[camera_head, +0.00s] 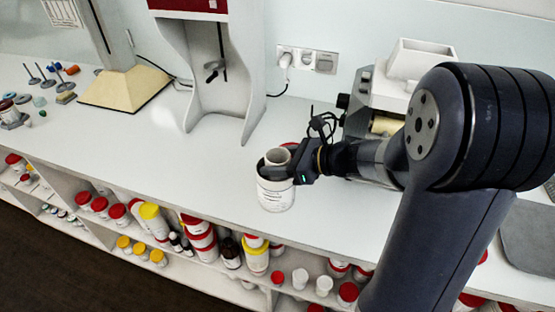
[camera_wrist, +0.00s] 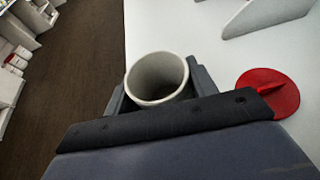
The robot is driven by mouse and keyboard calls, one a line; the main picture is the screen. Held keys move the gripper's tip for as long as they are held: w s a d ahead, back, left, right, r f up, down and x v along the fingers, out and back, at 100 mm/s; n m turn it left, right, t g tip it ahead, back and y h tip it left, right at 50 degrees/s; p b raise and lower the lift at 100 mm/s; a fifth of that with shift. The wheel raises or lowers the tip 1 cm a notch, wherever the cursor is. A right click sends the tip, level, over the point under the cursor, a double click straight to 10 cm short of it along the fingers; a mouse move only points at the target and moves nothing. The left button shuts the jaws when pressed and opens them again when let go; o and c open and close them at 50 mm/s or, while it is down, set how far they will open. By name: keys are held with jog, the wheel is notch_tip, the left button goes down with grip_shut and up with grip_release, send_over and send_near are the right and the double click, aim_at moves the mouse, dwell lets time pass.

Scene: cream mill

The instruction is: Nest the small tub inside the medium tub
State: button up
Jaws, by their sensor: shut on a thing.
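My gripper (camera_head: 279,170) is shut on a small pale tub (camera_head: 278,157), with a finger on either side of its wall. The tub's open round rim and empty inside also show in the wrist view (camera_wrist: 157,77), between the fingers. Directly below the fingers in the head view is a wider white body with a printed label (camera_head: 276,195), which looks like the medium tub. The fingers hide where the two meet, so I cannot tell how deep the small tub sits in it. In the wrist view the wider body is hidden.
A red disc (camera_wrist: 270,92) lies on the white counter (camera_wrist: 205,45) beside the held tub. A grey-white machine (camera_head: 385,98) stands behind my gripper and a tall stand (camera_head: 170,75) farther left. Shelves of jars (camera_head: 200,238) run below the counter's front edge.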

jog(key=o, duration=1)
jog(key=shift+o, duration=0.2)
jog(key=shift+r, duration=0.1)
notch_tip(320, 180, up, 8)
jog(key=p, duration=0.7)
dwell(0.5)
notch_tip(320, 180, down, 8)
jog(key=b, duration=0.7)
